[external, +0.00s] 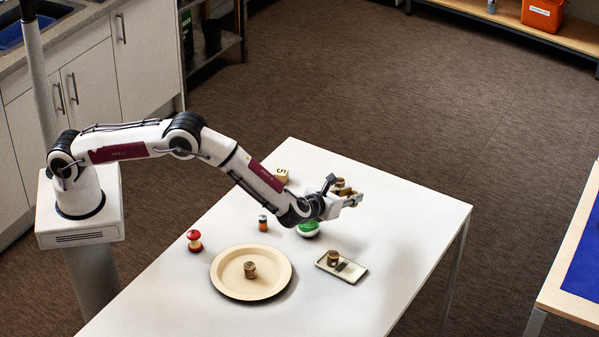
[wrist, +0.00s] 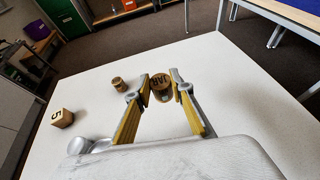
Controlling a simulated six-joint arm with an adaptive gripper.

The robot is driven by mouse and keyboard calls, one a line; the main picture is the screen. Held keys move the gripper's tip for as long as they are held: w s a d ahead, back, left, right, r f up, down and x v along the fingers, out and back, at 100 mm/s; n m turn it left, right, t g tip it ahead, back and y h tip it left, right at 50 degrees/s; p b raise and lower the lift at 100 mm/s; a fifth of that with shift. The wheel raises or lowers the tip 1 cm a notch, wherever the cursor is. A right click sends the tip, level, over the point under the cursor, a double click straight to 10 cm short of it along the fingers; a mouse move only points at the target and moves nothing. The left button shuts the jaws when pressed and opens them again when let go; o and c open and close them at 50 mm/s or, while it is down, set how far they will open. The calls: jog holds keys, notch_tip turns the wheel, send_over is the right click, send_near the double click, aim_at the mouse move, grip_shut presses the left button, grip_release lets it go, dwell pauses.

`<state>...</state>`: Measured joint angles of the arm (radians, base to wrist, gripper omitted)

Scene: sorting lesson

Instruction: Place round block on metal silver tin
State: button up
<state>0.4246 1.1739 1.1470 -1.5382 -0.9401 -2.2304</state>
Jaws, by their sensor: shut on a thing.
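My gripper (external: 350,198) is above the table's far right part. In the wrist view its yellow-padded fingers (wrist: 162,88) are shut on a brown round block (wrist: 161,86) with dark lettering on its face. In the external view the held block is partly hidden by the fingers. A small pale rectangular tray (external: 353,276) with a shiny rim lies nearer the front, below my gripper in the picture; it may be the silver tin. A brown round block (external: 333,257) stands on it. No other silver tin is clear.
A beige plate (external: 225,284) holds another small brown block (external: 250,269). A red apple-core-like object (external: 194,240), an orange-and-black cylinder (external: 263,223), a green-and-white round object (external: 308,229) and a "5" cube (wrist: 62,118) stand around. A brown cylinder (wrist: 118,84) is left of my fingers.

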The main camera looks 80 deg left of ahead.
jog(key=s+d+f, duration=0.2)
jog(key=s+d, duration=0.1)
jog(key=s, duration=0.5)
jog(key=s+d+f, duration=0.1)
jog(key=s+d, duration=0.1)
jog(key=s, duration=0.6)
jog(key=s+a+r+n+g+y, duration=0.1)
jog(key=s+a+r, duration=0.1)
jog(key=s+a, duration=0.5)
jog(key=s+a+r+n+g+y, duration=0.1)
jog(key=s+a+r+n+y, duration=0.1)
jog(key=s+a, duration=0.6)
jog(key=shift+a+r+n+g, duration=0.3)
jog(key=shift+a+r+g, duration=0.1)
jog(key=shift+a+r, duration=0.55)
jog(key=shift+a+f, duration=0.15)
jog(key=shift+a, duration=0.05)
jog(key=w+a+r, duration=0.1)
jog(key=w+r, duration=0.1)
jog(key=w, duration=1.2)
jog(key=shift+w+a+n+g, duration=0.15)
jog(key=shift+a+n+g, duration=0.05)
jog(key=shift+n+g, duration=0.2)
